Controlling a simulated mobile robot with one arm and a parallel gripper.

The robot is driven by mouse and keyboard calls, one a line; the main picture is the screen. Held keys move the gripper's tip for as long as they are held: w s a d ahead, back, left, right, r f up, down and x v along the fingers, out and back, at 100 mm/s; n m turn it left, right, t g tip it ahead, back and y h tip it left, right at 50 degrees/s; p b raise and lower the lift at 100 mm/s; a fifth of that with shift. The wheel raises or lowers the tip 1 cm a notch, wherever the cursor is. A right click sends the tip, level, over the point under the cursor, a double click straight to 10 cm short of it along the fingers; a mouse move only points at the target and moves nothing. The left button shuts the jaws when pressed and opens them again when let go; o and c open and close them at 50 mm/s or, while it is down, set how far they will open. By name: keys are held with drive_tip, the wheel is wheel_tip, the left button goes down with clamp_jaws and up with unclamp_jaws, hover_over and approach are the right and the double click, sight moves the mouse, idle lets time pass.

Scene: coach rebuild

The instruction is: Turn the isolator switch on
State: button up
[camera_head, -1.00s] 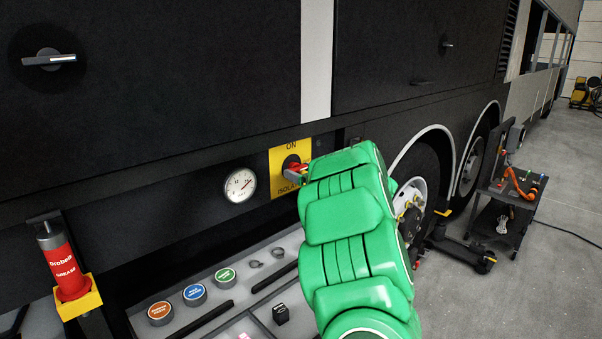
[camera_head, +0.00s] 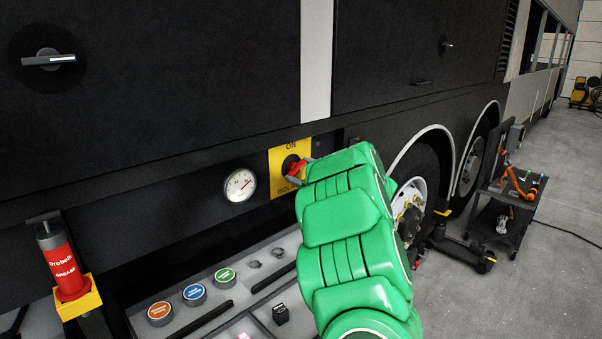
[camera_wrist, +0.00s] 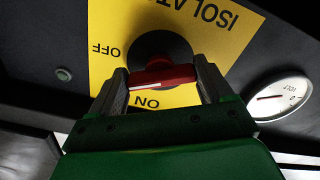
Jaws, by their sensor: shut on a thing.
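The isolator switch has a red handle (camera_wrist: 163,75) on a round black base (camera_wrist: 160,47), mounted on a yellow plate (camera_wrist: 222,42) lettered ISOLATOR, ON and OFF. The wrist view shows the plate upside down. My gripper (camera_wrist: 165,80) is shut on the red handle, with a dark finger at each end of it. A white line on the handle points to the left in the wrist view, between the OFF and ON words. In the head view the red handle (camera_head: 300,167) slants up to the right, and my green wrist hides part of the plate (camera_head: 276,160).
A round white gauge (camera_head: 240,185) sits close beside the plate on the dark panel. Below is a grey tray (camera_head: 180,323) with several round tins. A red grease gun (camera_head: 65,265) stands at left. A tool cart (camera_head: 508,190) stands at right.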

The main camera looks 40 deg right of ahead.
drive_tip(key=n, duration=0.6)
drive_tip(key=shift+r+n, duration=0.1)
drive_tip(key=shift+n, duration=0.2)
drive_tip(key=n, duration=0.5)
drive_tip(key=shift+r+n, duration=0.1)
drive_tip(key=shift+n, duration=0.2)
drive_tip(key=shift+w, duration=0.1)
drive_tip(key=o, duration=1)
drive_tip(key=shift+c, duration=0.2)
drive_tip(key=shift+d, duration=0.1)
drive_tip(key=s, duration=0.8)
